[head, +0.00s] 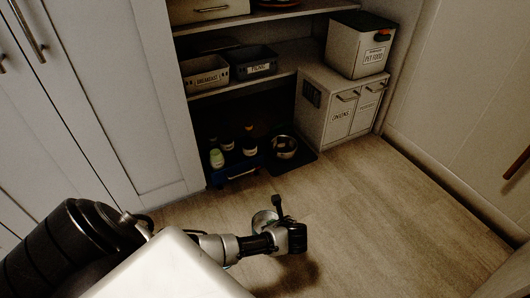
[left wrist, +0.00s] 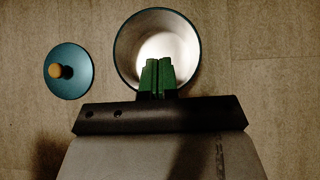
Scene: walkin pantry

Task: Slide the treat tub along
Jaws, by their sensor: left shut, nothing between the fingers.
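In the left wrist view, the treat tub (left wrist: 128,28) is a round, open container with a dark teal rim and a pale, empty-looking inside. Its likely lid (left wrist: 72,84), a teal disc with a wooden knob, lies apart on the floor to the left. My left gripper (left wrist: 157,62) has its green fingers shut with nothing between them. The fingertips overlap the tub's near side; I cannot tell whether they touch it. In the head view the left gripper (head: 290,238) is low over the floor, next to a partly hidden pale round object (head: 262,219). My right gripper is not in view.
Shelves stand at the back, with a blue crate of bottles (head: 236,173) and a metal bowl (head: 285,147) on a dark mat at floor level. A white cabinet (head: 340,105) carries a pet food bin (head: 349,57). The wooden floor to the right is clear.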

